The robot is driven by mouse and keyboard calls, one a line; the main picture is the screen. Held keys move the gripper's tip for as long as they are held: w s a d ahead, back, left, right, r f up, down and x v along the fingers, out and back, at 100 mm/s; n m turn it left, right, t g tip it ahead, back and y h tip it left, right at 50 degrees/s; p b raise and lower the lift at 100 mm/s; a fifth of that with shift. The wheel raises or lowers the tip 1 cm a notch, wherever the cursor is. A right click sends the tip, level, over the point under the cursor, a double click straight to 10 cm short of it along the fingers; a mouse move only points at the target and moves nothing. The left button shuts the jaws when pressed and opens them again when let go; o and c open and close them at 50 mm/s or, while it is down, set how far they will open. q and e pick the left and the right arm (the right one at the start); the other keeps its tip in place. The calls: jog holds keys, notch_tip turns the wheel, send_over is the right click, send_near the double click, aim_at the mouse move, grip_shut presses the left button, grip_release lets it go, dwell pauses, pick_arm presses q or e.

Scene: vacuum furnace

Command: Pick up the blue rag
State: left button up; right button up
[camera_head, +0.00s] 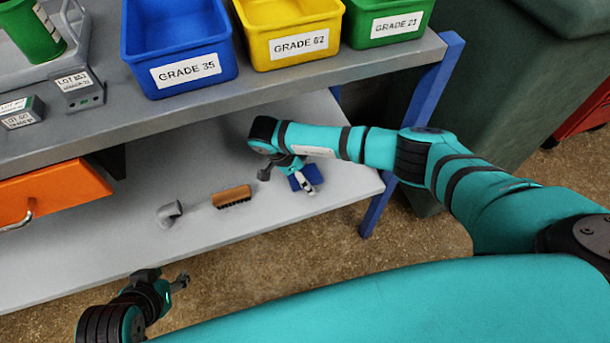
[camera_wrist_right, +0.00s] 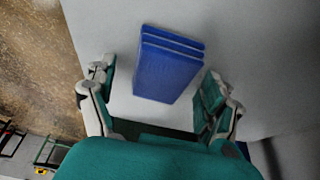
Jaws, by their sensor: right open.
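The blue rag (camera_head: 313,173) lies folded on the lower shelf, partly hidden by my right gripper in the head view. In the right wrist view the rag (camera_wrist_right: 168,66) shows as a flat blue stack of folded layers. My right gripper (camera_head: 287,180) is open over the shelf at the rag. In the right wrist view its fingers (camera_wrist_right: 160,74) stand on either side of the rag's near part, with gaps to both sides, and hold nothing. My left gripper (camera_head: 167,281) is low in front of the shelf, away from the rag; its opening is unclear.
A brush (camera_head: 231,196) and a grey curved fitting (camera_head: 169,213) lie on the lower shelf (camera_head: 70,250), left of the rag. The upper bench (camera_head: 270,88) overhangs behind, carrying blue, yellow and green bins. An orange drawer (camera_head: 50,194) and a blue leg (camera_head: 373,212) flank the shelf.

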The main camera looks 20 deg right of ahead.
jog(key=shift+s, duration=0.1)
jog(key=c, duration=1.1)
jog(key=shift+f, duration=0.1)
jog(key=shift+c, duration=0.3)
jog(key=shift+s, duration=0.15)
